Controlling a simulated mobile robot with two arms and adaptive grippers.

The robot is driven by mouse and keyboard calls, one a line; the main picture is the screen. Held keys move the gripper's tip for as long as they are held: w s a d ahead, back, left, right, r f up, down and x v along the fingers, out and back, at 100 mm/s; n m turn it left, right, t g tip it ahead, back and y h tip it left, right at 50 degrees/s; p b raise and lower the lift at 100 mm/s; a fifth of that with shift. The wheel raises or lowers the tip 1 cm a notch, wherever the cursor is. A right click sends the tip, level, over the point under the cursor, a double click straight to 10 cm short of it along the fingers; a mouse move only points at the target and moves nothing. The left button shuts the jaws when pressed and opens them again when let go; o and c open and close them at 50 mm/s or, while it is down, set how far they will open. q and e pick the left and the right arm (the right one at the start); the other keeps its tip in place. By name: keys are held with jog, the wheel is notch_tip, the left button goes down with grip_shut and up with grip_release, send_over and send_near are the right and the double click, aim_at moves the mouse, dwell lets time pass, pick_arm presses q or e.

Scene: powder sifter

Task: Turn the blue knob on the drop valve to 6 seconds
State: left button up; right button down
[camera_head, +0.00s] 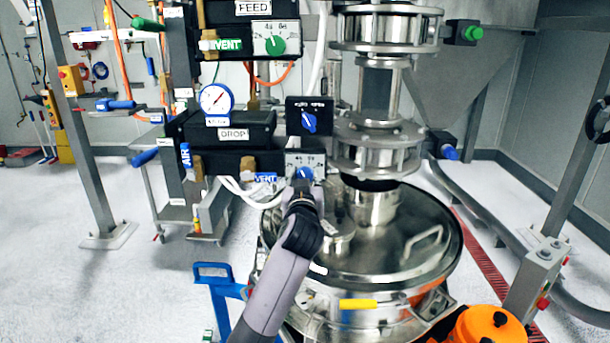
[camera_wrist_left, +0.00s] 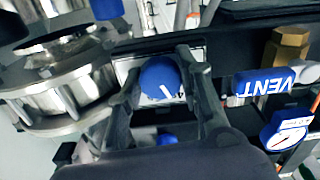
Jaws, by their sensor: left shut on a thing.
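The drop valve is a black block with a DROP label (camera_head: 233,134) in the middle of the head view. A blue knob (camera_head: 305,173) sits on a pale dial plate (camera_head: 318,160) at its lower right. My left gripper (camera_head: 303,184) reaches up from below and is shut on this knob. In the left wrist view the blue knob (camera_wrist_left: 160,77) lies between the two fingers of my left gripper (camera_wrist_left: 158,72), with its white pointer line visible. The dial numbers are too small or covered to read. My right gripper is not in view.
A second blue knob (camera_head: 310,122) on a dark plate is just above. A pressure gauge (camera_head: 216,99) stands at the upper left, and the green FEED knob (camera_head: 275,45) is higher. The steel sifter lid (camera_head: 395,255) lies below. Metal pipe fittings (camera_head: 375,155) are close on the right.

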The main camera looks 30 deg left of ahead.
pick_arm(q)
jog(key=m+p, duration=0.3)
jog(key=m, duration=0.5)
jog(key=shift+p, duration=0.35)
dwell(0.4)
jog(key=o, duration=1.2)
jog(key=shift+c, duration=0.2)
